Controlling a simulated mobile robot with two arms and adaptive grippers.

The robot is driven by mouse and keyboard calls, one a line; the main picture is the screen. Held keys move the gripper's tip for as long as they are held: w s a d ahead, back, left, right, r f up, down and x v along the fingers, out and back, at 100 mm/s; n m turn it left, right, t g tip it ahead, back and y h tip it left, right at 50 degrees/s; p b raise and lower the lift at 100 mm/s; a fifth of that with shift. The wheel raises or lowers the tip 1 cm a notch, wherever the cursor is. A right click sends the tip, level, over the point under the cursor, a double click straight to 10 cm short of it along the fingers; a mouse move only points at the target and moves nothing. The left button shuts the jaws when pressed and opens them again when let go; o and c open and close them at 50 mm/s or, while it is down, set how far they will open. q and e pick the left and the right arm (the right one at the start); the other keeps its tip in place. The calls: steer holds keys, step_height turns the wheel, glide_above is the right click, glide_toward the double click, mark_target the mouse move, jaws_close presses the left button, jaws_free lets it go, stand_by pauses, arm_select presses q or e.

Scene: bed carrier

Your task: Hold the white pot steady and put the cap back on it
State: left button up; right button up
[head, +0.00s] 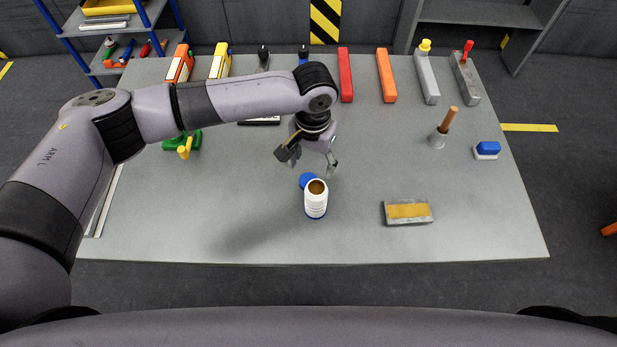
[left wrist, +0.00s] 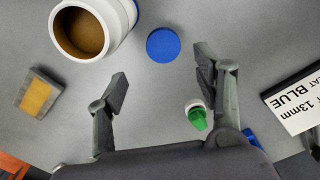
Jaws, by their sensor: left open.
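The white pot (head: 316,203) stands upright and uncapped on the grey table, with a brown inside. Its open mouth also shows at the top left of the left wrist view (left wrist: 122,17). The blue cap (head: 306,180) lies flat on the table just behind the pot, partly hidden by it; in the left wrist view the cap (left wrist: 163,45) shows whole, apart from the pot. My left gripper (head: 309,160) is open and empty, pointing down above the table behind the cap and pot. Its two spread fingers (left wrist: 162,72) show in the left wrist view. My right gripper is not in view.
A grey block with a yellow top (head: 408,211) lies right of the pot. A wooden-handled tool in a grey holder (head: 439,138) and a blue-and-white item (head: 486,150) stand farther right. Several coloured bars line the back edge.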

mark_target(309, 180)
arm_select(q)
steer(key=shift+f, duration=0.55)
steer(key=shift+s+a+f+p, duration=0.1)
steer(key=shift+f+p, duration=0.15)
steer(key=shift+f, duration=0.5)
steer(key=shift+w+a+f+p, duration=0.15)
steer(key=shift+f+p, duration=0.1)
steer(key=shift+f, duration=0.55)
steer(key=shift+s+a+f+p, duration=0.15)
steer(key=shift+f+p, duration=0.1)
steer(key=shift+f, duration=0.8)
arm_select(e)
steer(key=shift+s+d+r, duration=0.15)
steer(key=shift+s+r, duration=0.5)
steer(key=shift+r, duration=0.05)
arm_select(q)
steer(key=c, duration=0.8)
